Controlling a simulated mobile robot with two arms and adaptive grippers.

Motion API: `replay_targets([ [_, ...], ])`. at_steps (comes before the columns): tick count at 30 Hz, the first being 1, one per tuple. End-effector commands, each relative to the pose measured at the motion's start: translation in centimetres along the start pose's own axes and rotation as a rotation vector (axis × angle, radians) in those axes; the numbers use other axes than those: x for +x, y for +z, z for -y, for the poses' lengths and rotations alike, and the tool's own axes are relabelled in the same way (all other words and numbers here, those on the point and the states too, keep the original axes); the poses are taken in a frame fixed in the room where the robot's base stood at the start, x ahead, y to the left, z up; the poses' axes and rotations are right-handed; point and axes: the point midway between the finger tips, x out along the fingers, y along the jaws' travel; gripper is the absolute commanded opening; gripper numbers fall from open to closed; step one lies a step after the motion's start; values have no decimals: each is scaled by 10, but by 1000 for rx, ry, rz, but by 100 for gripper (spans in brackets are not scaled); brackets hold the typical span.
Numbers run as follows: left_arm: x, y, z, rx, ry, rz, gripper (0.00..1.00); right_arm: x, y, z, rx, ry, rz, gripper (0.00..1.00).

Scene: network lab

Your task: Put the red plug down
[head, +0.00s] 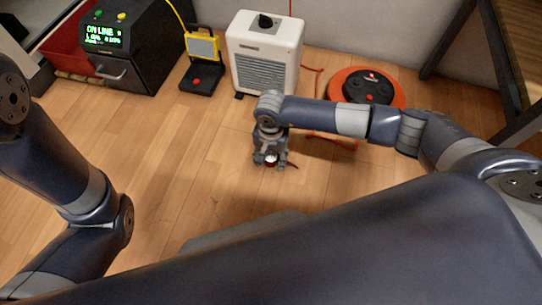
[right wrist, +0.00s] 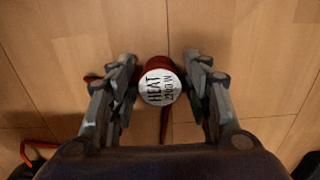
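The red plug (right wrist: 159,81) is seen end-on in the right wrist view, with a round white label reading "HEAT 1200 W". It sits between the two fingers of my right gripper (right wrist: 160,85), which appear closed against its sides. In the head view my right gripper (head: 271,160) points down over the wooden floor in front of the white heater (head: 263,58), with the plug's pale end (head: 270,160) between its fingers. Whether the plug touches the floor is hard to tell. My left arm shows at the left, but its gripper is out of frame.
A red cord (head: 330,139) lies on the floor near an orange reel (head: 399,99). A dark unit with a green display (head: 104,35) and a yellow work lamp (head: 202,48) stand at the back left. Floor (head: 180,165) left of my right gripper is clear.

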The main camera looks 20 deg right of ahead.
Motion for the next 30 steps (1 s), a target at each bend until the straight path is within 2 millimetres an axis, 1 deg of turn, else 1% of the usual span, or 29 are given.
replay_targets([
  [8,0,0,0,1,0,0,43,0,0,0,0,0,0,50],
  [12,6,2,1,1,0,0,43,-7,0,0,0,0,0,50],
  [14,11,4,2,1,0,0,43,-16,-1,0,0,-1,-1,50],
  [17,23,8,5,1,0,0,43,-34,-1,0,-1,-1,-3,50],
  [24,53,18,11,1,1,-2,43,-85,-1,0,-2,-1,-3,50],
  [30,68,23,14,1,1,-3,43,-114,-1,0,0,0,-2,50],
])
